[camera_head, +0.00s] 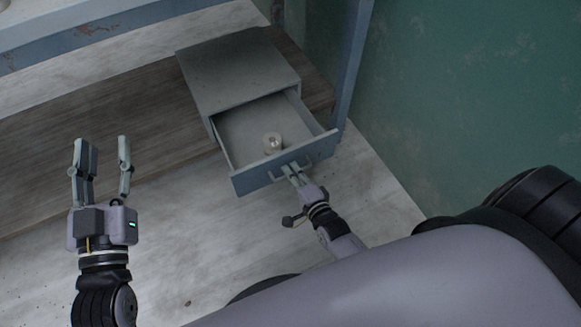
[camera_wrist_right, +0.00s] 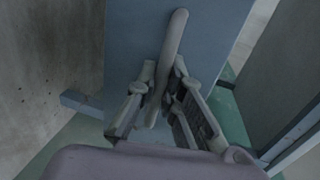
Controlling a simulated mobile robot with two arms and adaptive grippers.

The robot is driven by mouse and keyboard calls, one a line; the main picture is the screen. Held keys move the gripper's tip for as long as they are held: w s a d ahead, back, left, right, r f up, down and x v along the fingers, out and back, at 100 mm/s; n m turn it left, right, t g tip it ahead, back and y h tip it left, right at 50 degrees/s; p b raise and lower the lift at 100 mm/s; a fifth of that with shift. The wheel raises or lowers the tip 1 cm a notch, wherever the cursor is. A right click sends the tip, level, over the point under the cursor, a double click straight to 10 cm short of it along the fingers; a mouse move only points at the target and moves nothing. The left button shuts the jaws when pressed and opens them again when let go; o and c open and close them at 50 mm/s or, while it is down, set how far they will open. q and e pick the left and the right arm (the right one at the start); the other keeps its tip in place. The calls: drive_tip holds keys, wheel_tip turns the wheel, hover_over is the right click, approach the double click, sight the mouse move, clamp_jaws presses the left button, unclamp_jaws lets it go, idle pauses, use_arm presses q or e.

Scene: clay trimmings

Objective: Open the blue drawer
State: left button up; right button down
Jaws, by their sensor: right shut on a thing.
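The blue drawer (camera_head: 252,183) is pulled well out of a grey cabinet (camera_head: 238,70), and its inside shows from above. A small pale round object (camera_head: 272,143) sits inside near the front. My right gripper (camera_head: 292,172) is at the drawer's front and shut on its handle (camera_head: 275,175). In the right wrist view the curved handle (camera_wrist_right: 176,45) runs between the fingers of my right gripper (camera_wrist_right: 160,95), against the blue drawer front (camera_wrist_right: 125,50). My left gripper (camera_head: 103,145) is raised, open and empty, left of the drawer and apart from it.
A blue table leg (camera_head: 352,75) rises close to the drawer's right side. A green wall (camera_head: 470,100) is at the right. The pale floor (camera_head: 210,245) in front is mostly clear.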

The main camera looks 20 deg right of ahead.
idle(0.3)
drive_tip(key=c, duration=2)
unclamp_jaws()
drive_tip(key=shift+o, duration=0.2)
drive_tip(key=shift+s, duration=0.15)
drive_tip(key=v, duration=1.1)
drive_tip(key=shift+s, duration=0.4)
drive_tip(key=shift+r, duration=0.1)
